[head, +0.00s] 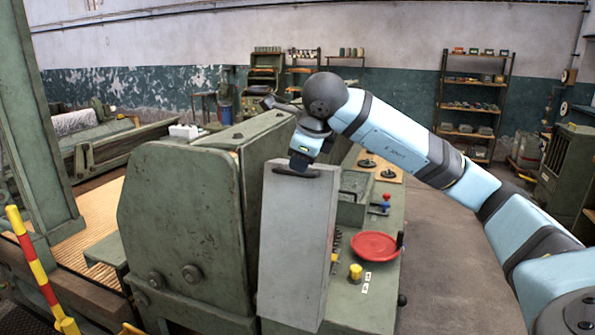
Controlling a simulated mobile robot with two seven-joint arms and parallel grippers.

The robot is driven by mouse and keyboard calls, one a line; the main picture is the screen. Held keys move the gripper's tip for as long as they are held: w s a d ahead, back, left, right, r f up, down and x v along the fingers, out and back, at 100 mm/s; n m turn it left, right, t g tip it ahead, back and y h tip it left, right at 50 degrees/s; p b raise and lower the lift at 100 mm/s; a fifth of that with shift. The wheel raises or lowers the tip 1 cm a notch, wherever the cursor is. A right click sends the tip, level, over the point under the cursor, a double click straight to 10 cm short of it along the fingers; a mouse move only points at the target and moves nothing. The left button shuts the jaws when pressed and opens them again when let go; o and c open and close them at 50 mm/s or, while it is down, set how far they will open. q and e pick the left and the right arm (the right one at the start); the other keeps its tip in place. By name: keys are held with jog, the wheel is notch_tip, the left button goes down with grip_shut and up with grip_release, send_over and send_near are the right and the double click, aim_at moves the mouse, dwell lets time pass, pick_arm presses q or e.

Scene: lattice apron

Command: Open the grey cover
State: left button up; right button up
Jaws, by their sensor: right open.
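The grey cover (290,245) is a tall, light grey, box-like panel. It stands upright against the right side of the green machine housing, at the middle of the head view. I cannot tell how far it is open or shut. A dark handle (312,173) lies along its top edge. My right gripper (299,164) is at this top edge, pointing down at the handle. It is open; whether its fingers straddle or touch the handle is too small to tell. My left gripper is not in view.
Right of the cover, the green bench holds a red round dish (375,246), a yellow knob (355,271) and a small red-and-blue lever (386,203). The large green housing (180,220) stands at left. A red-yellow striped post (36,262) is at far left. Floor at right is clear.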

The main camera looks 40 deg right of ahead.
jog(key=v, duration=0.7)
jog(key=shift+a, duration=0.1)
